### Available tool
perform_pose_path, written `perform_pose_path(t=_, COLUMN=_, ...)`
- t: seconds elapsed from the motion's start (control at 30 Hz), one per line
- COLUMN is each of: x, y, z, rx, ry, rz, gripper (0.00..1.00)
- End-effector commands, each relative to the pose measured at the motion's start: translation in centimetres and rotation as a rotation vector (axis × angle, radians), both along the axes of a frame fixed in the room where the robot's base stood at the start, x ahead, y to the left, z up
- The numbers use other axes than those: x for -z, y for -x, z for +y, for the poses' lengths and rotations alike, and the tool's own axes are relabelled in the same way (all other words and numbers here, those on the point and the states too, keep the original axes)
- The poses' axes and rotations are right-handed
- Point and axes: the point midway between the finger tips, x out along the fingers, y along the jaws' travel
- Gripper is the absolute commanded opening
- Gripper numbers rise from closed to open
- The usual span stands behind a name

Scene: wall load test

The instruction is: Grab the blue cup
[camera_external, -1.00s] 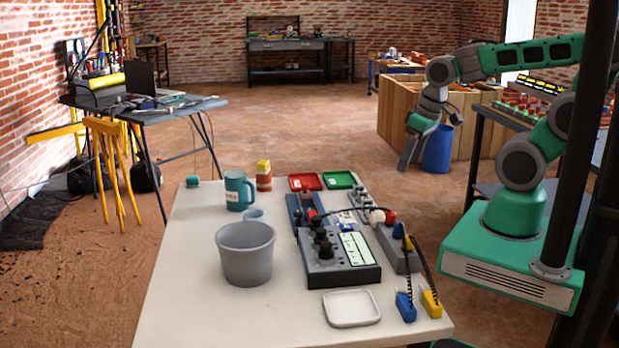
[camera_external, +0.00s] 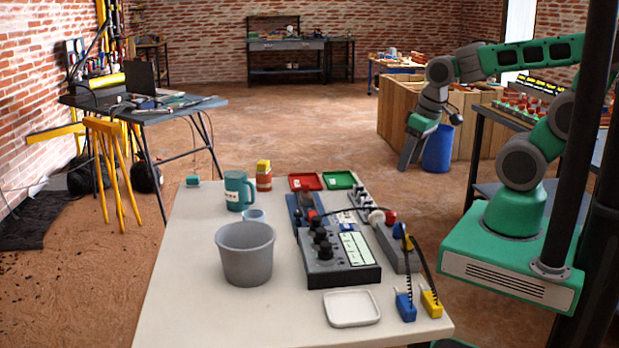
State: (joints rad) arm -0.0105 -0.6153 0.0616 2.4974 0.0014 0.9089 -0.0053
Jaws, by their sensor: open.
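A small pale blue cup (camera_external: 255,215) stands on the white table just behind the grey bucket, which hides its lower front. A taller teal mug (camera_external: 238,190) with a handle and a white label stands right behind it, a little to the left. My gripper (camera_external: 409,156) hangs fingers down beyond the table's far right side, in front of the wooden crate wall. It is open, far from both cups, and nothing shows between its fingers.
A grey bucket (camera_external: 246,254) stands in front of the cup. A black control box (camera_external: 340,272), wires, a red tray (camera_external: 305,182) and a green tray (camera_external: 340,179) fill the right side. A red and yellow container (camera_external: 264,176) is close behind. The table's left side (camera_external: 185,270) is clear.

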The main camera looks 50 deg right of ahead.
Motion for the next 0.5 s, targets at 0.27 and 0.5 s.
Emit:
perform_pose_path(t=0.27, x=0.0, y=0.0, z=0.0, rx=0.000, ry=0.000, rz=0.000, gripper=0.74)
perform_pose_path(t=0.5, x=2.3, y=-2.6, z=1.6, rx=-0.103, ry=-0.016, rz=-0.045, gripper=0.74)
